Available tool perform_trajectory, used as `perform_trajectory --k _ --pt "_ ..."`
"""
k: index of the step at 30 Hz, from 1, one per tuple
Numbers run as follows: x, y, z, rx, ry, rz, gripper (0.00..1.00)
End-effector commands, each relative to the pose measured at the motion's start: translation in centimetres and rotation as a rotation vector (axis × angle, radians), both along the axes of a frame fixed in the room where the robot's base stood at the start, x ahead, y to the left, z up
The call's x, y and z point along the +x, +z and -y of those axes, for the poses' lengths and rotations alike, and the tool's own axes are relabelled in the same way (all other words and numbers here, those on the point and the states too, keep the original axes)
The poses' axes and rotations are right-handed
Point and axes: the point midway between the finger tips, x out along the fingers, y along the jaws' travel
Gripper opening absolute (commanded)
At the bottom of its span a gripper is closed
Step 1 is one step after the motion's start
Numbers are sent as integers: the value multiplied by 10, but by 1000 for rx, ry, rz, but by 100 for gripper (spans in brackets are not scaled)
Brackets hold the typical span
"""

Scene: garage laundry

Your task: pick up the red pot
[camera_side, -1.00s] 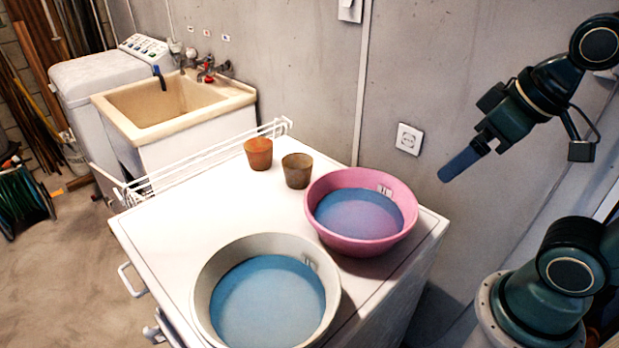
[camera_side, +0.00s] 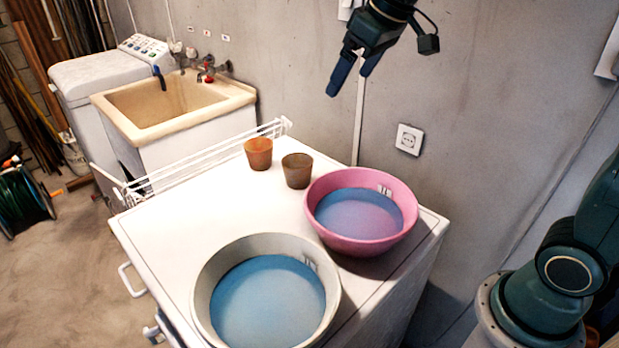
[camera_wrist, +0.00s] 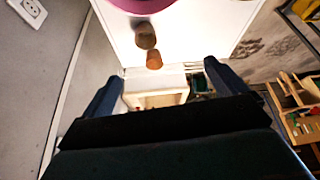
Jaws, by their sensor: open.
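The red pot (camera_side: 258,153) is a small orange-red pot standing upright near the back edge of the white table top (camera_side: 190,215). A brown pot (camera_side: 297,170) stands just to its right, close beside it. My gripper (camera_side: 348,88) is open and empty, high above the table and to the right of both pots. In the wrist view, the red pot (camera_wrist: 154,60) and the brown pot (camera_wrist: 145,36) show beyond and between my open fingers (camera_wrist: 165,82). Nothing hides the red pot.
A pink basin (camera_side: 361,211) and a pale basin (camera_side: 266,293), both with blue inside, stand on the table. A white wire rack (camera_side: 205,158) runs along the back left edge. A wall with a socket (camera_side: 409,139) rises behind. The table's left part is clear.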

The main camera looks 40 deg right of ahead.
Motion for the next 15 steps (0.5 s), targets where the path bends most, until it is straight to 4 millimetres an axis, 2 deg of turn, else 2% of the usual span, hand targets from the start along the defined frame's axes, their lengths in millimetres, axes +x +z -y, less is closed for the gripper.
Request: perform_trajectory --k 3,8,15 --pt "34 -5 2 0 21 -8 97" --pt "76 -15 5 -2 50 -16 97" --pt "136 -40 10 -3 95 -27 97"
